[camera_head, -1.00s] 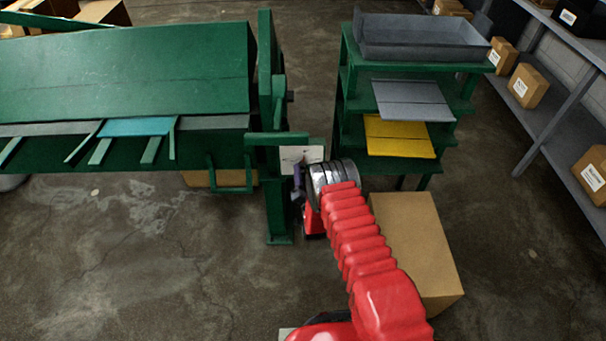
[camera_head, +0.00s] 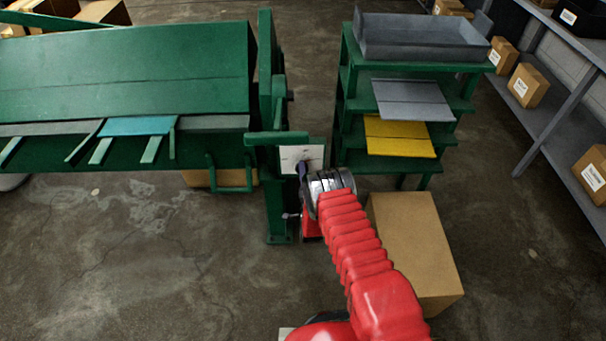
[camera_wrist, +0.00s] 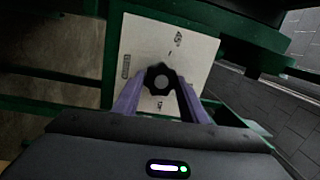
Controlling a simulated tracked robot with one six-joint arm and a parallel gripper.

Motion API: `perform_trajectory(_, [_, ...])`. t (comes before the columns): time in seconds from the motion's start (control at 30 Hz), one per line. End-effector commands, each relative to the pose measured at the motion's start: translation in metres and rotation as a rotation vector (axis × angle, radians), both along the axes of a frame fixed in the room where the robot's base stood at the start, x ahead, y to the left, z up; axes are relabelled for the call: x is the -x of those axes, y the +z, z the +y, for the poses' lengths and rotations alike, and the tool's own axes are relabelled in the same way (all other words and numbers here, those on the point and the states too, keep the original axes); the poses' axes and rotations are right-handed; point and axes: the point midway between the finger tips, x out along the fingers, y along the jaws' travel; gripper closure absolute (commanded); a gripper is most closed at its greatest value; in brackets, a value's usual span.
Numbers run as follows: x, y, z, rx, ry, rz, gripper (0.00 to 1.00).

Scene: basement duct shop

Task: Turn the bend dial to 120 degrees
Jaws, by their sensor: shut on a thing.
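The bend dial's black lobed knob (camera_wrist: 160,72) shows in the wrist view against a white dial plate (camera_wrist: 182,45) with small printed marks, which look tilted and are too small to read. My gripper (camera_wrist: 160,84) has its two purple fingers closed on either side of the knob. In the head view the dial plate (camera_head: 314,155) is on the right end of the green bending machine (camera_head: 130,75), and my gripper (camera_head: 303,172) is in front of it. My wrist hides the knob there, and I cannot tell its angle.
A green rack (camera_head: 345,110) with a grey tray (camera_head: 420,40), a grey sheet (camera_head: 412,98) and a yellow sheet (camera_head: 398,137) stands right of the dial. A cardboard box (camera_head: 415,245) is beside my arm. The floor at left is clear.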

Motion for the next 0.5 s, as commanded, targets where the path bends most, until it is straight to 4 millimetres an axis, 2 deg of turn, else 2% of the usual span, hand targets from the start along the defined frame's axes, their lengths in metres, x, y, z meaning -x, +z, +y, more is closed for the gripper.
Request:
perform_trajectory(0.2, [0.0004, -0.0034, -0.0021, -0.167, -0.005, 0.006, 0.84])
perform_trajectory(0.5, [0.0006, -0.0045, -0.0027, -0.295, -0.007, 0.008, 0.84])
